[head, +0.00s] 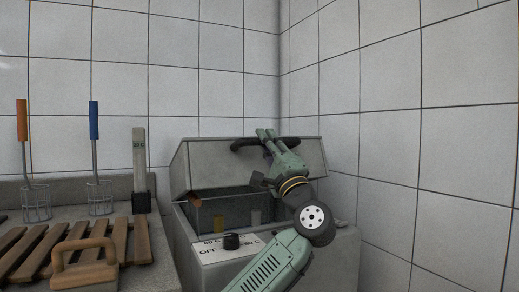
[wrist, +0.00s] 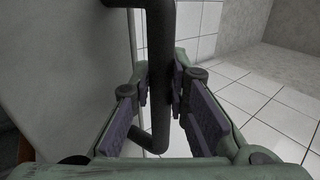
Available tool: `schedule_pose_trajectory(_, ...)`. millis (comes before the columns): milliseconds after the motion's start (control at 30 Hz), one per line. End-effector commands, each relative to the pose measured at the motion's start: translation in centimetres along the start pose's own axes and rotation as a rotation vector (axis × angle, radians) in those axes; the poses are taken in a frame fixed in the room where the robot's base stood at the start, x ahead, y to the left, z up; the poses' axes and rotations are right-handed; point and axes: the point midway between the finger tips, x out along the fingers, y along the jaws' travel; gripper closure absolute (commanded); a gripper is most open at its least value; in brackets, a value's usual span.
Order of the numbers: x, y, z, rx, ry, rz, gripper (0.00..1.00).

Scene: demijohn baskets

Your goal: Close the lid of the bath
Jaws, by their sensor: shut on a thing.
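The bath (head: 340,258) is a grey box at the centre right in the head view, with a dial and temperature marks on its front. Its lid (head: 215,155) is raised and tilted up at the back, so the opening shows. A black bar handle (head: 295,141) runs along the lid. My gripper (head: 267,136) is at the handle. In the wrist view the handle (wrist: 160,60) passes between the fingers of my gripper (wrist: 165,95), which are shut on it. The lid surface (wrist: 60,70) fills the left of the wrist view.
Left of the bath is a grey counter (head: 110,200) with a wooden slatted rack (head: 85,246). Two wire baskets with orange (head: 22,120) and blue (head: 94,120) handles and a grey upright post (head: 139,160) stand there. Tiled walls close off the back and right.

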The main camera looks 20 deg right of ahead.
Motion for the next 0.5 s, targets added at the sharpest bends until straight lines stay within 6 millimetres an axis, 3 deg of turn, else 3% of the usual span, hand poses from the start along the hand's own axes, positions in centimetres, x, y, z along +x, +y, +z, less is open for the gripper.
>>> schedule_pose_trajectory(33, -1.6, 1.9, 0.0, 0.002, -0.002, -0.013, 1.00)
schedule_pose_trajectory(300, -5.0, 3.2, -0.1, 0.001, 0.000, -0.056, 1.00)
schedule_pose_trajectory(500, -6.3, 3.9, -0.1, 0.003, 0.000, -0.054, 1.00)
